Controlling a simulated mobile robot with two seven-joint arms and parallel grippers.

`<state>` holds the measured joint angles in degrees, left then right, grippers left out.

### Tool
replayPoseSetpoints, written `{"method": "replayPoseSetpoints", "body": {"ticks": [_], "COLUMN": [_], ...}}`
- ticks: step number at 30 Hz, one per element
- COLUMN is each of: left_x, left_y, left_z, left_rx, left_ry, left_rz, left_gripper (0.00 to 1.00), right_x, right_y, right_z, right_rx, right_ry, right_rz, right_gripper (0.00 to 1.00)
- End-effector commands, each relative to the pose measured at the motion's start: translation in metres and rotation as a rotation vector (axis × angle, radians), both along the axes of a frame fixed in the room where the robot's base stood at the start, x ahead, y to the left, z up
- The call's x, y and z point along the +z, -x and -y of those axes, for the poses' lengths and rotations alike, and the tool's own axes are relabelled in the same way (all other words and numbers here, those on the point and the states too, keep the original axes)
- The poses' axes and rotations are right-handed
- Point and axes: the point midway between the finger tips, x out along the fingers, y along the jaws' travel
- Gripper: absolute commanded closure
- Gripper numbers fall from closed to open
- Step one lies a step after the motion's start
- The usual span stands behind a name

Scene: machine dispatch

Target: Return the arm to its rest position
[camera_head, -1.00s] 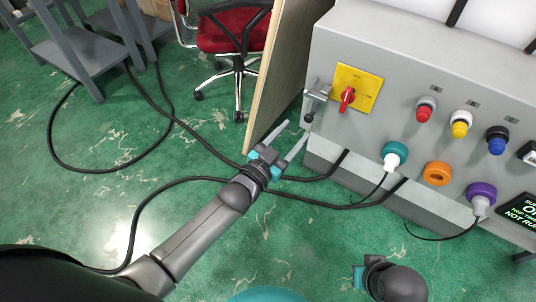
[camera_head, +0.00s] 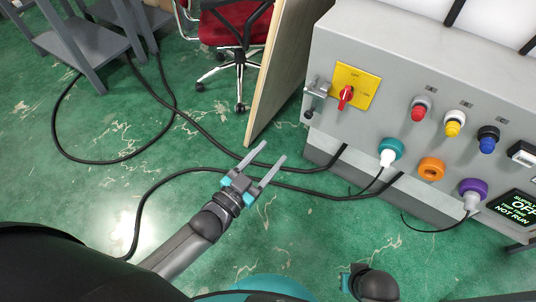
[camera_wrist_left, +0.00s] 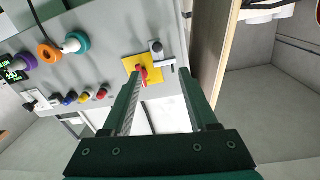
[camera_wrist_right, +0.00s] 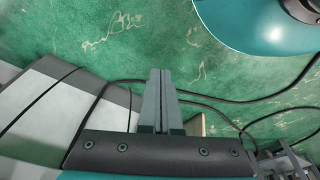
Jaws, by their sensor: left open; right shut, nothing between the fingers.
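My left gripper (camera_head: 265,166) is open and empty, in free air over the green floor, left of the machine panel (camera_head: 385,60) and apart from it. In the left wrist view its two fingers (camera_wrist_left: 158,95) stand apart, with the panel beyond them. My right gripper shows in the right wrist view (camera_wrist_right: 159,72) with its fingers together and nothing between them, over the floor. In the head view part of my right arm (camera_head: 375,283) shows at the bottom; its fingers are hidden there.
The panel has a red switch on a yellow plate (camera_head: 346,95), several coloured buttons, and teal (camera_head: 391,149), orange and purple sockets. Its display (camera_head: 517,207) reads OFF, NOT RUN. A wooden board (camera_head: 285,70) and red chair (camera_head: 235,28) stand behind. Black cables cross the floor.

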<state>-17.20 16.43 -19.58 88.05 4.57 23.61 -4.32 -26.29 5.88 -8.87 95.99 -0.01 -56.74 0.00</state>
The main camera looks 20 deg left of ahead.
Motion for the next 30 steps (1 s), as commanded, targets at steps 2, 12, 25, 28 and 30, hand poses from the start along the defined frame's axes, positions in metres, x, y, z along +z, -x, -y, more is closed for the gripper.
{"method": "replayPoseSetpoints", "body": {"ticks": [2, 12, 25, 28, 30], "left_x": [0.000, -0.004, -0.167, -0.204, -0.224], "left_y": [0.000, 0.000, 0.077, 0.121, 0.155], "left_z": [0.000, -0.001, -0.074, -0.094, -0.106], "left_rx": [0.000, 0.004, 0.168, 0.214, 0.243], "left_ry": [0.000, -0.005, -0.189, -0.232, -0.259], "left_rz": [0.000, -0.015, -0.624, -0.810, -0.936], "left_gripper": [0.41, 0.41, 0.41, 0.41, 0.41], "right_x": [0.000, -0.001, -0.051, -0.061, -0.066], "right_y": [0.000, 0.000, 0.037, 0.052, 0.063], "right_z": [0.000, 0.000, 0.029, 0.040, 0.048], "right_rx": [0.000, 0.000, 0.006, 0.008, 0.008], "right_ry": [0.000, 0.000, 0.033, 0.043, 0.049], "right_rz": [0.000, -0.001, -0.015, -0.018, -0.019], "right_gripper": [1.00, 1.00, 1.00, 1.00, 1.00]}}
